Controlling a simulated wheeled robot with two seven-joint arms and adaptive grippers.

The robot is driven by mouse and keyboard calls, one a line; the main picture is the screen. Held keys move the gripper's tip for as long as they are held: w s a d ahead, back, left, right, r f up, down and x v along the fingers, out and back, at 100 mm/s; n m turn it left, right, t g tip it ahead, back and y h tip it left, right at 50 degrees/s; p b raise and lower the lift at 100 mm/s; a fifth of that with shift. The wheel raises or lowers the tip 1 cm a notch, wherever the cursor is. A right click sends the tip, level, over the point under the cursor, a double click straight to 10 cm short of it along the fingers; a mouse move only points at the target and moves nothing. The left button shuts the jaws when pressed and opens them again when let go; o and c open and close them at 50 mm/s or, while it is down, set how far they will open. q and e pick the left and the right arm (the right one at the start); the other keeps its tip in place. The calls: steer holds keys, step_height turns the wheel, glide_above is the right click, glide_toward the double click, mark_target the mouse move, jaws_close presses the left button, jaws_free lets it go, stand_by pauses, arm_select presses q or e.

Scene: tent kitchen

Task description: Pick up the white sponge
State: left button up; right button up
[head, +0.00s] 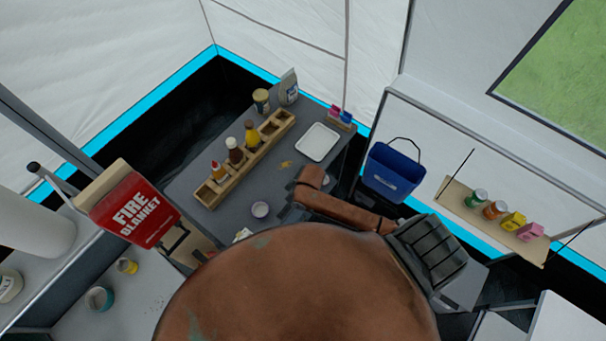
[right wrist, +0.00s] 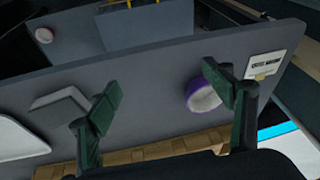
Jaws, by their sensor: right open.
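In the right wrist view, a flat pale grey-white block (right wrist: 62,104) lies on the grey table (right wrist: 150,72), left of my right gripper (right wrist: 164,92). It looks like the white sponge, though its texture is too small to tell. My right gripper is open, with its two green fingers apart and nothing between them. The block lies outside the fingers, beside the left one. In the head view my brown arm covers part of the table, and I cannot make out the sponge there. My left gripper is not in view.
A purple bowl (right wrist: 204,95) stands by the right finger. A white tray (head: 317,142) and a wooden rack (head: 244,165) with bottles are on the table. A blue bucket (head: 392,172) hangs beyond the table.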

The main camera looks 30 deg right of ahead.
steer(key=shift+n+g+h, duration=0.6)
steer(key=shift+g, duration=0.1)
steer(key=w+d, duration=0.1)
steer(key=w+d+r, duration=0.1)
steer(key=w, duration=0.1)
steer(key=w+d+p, duration=0.1)
steer(key=w, duration=0.1)
steer(key=shift+w+d+r, duration=0.2)
steer(key=shift+w+d, duration=0.05)
steer(key=shift+d, duration=0.05)
steer(key=shift+m+g+h, duration=0.4)
steer(key=shift+g+h, duration=0.1)
steer(key=shift+h, duration=0.3)
steer(key=w+d+r, duration=0.1)
steer(key=d, duration=0.2)
steer(key=w+d+r, duration=0.1)
steer(key=w+d, duration=0.1)
steer(key=w+d+r, duration=0.1)
steer(key=d, duration=0.2)
steer(key=shift+w+d+r, duration=0.1)
steer(key=shift+w+d, duration=0.1)
steer(key=shift+d, duration=0.1)
steer(key=shift+w+d, duration=0.1)
steer(key=shift+d, duration=0.2)
step_height(320, 180, down, 8)
steer(key=shift+a+r+p, duration=0.15)
steer(key=shift+r+p, duration=0.1)
steer(key=shift+p, duration=0.45)
steer(key=shift+c, duration=0.3)
steer(key=c, duration=0.8)
